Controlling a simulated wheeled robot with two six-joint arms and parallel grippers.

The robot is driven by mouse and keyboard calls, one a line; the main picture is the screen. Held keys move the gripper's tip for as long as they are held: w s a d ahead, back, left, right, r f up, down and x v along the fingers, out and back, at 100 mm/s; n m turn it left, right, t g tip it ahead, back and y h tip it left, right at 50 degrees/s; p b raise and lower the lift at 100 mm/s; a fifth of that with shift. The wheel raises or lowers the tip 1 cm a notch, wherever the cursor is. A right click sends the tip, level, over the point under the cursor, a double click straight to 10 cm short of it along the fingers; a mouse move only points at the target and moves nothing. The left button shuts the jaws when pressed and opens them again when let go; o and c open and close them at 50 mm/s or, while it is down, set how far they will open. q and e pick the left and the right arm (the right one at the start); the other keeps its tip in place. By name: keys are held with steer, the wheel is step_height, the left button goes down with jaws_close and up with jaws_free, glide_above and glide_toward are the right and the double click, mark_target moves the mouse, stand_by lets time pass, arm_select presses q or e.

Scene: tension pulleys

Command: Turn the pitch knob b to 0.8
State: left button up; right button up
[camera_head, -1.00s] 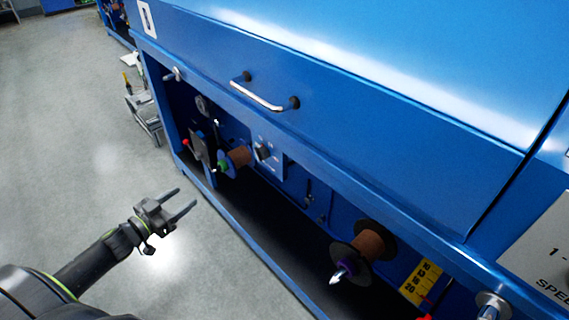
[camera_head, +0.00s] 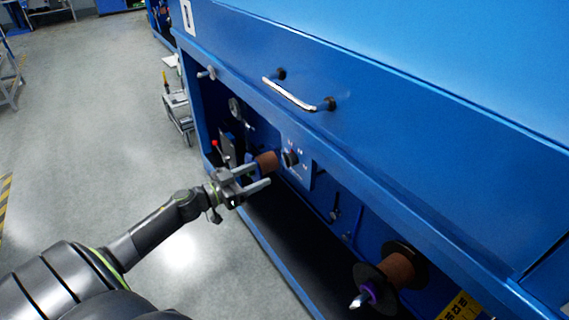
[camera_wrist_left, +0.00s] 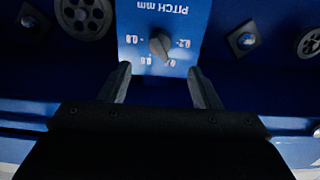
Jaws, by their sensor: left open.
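The pitch knob (camera_head: 290,158) is a dark knob on a blue panel inside the machine's open bay in the head view. In the left wrist view, the knob (camera_wrist_left: 160,44) sits under upside-down "PITCH mm" lettering, with scale marks around it. Its narrow end points down and slightly right, towards what looks like the 0.4 mark. No letter b is readable. My left gripper (camera_head: 262,175) is open and empty in front of the bay. In the wrist view its fingertips (camera_wrist_left: 158,70) are spread to either side, below the knob and apart from it. My right gripper is not in view.
A brown spool (camera_head: 267,161) lies just behind my left fingers. Another spool (camera_head: 398,268) with dark flanges sticks out lower right. The machine's front rail (camera_head: 350,195) and handle (camera_head: 292,95) are above the bay. Open floor (camera_head: 110,130) lies left.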

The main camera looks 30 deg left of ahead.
mark_target(285, 163)
arm_select(q)
steer(key=x, duration=1)
steer(key=c, duration=1)
